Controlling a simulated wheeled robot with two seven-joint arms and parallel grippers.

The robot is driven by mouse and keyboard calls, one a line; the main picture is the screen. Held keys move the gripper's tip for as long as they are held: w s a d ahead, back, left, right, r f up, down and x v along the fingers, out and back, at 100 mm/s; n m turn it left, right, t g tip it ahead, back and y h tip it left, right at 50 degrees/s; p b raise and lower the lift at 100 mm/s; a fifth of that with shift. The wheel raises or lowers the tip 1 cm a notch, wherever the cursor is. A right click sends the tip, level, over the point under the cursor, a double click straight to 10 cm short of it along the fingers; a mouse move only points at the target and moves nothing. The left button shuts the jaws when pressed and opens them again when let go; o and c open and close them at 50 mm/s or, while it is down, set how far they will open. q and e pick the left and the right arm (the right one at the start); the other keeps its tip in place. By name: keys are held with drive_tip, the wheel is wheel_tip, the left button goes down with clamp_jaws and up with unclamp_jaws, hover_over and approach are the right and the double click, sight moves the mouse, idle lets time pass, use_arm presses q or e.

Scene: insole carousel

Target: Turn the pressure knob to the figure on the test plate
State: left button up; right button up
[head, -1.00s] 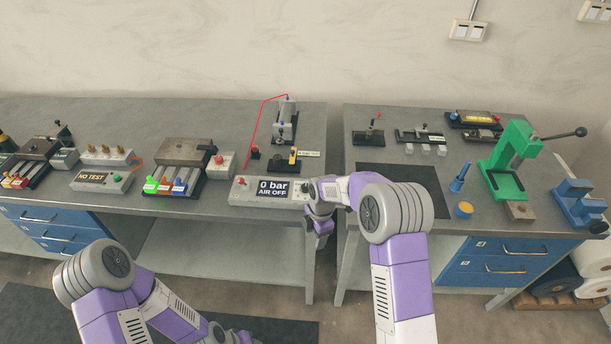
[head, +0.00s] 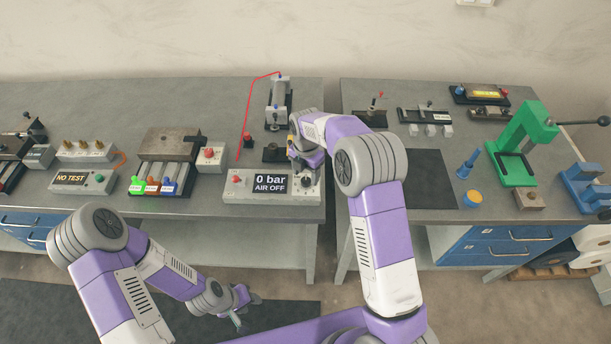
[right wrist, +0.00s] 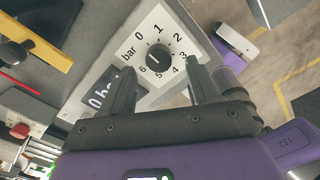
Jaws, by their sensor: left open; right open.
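The pressure knob (right wrist: 160,58) is a round black knob on a white dial (right wrist: 138,52) numbered 0 to 6 bar. It sits at the right end of the grey control box (head: 250,197), whose display (head: 270,183) reads "0 bar AIR OFF". My right gripper (right wrist: 160,72) is open above the box, with its fingers either side of the knob in the right wrist view; I cannot tell whether they touch it. The knob's pointer direction is unclear. My left gripper (head: 240,306) is open and empty, low in front of the bench. I cannot make out the test plate.
A red button (head: 237,179) sits on the box's left end. Behind it stands a metal cylinder fixture (head: 279,93) with a red hose (head: 248,105). A green press (head: 515,150) and a dark mat (head: 420,178) are on the right bench.

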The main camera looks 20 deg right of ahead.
sight(306, 180)
drive_tip(key=shift+w+f, duration=0.1)
drive_tip(key=shift+f, duration=1.4)
drive_tip(key=c, duration=1)
drive_tip(key=shift+c, duration=0.2)
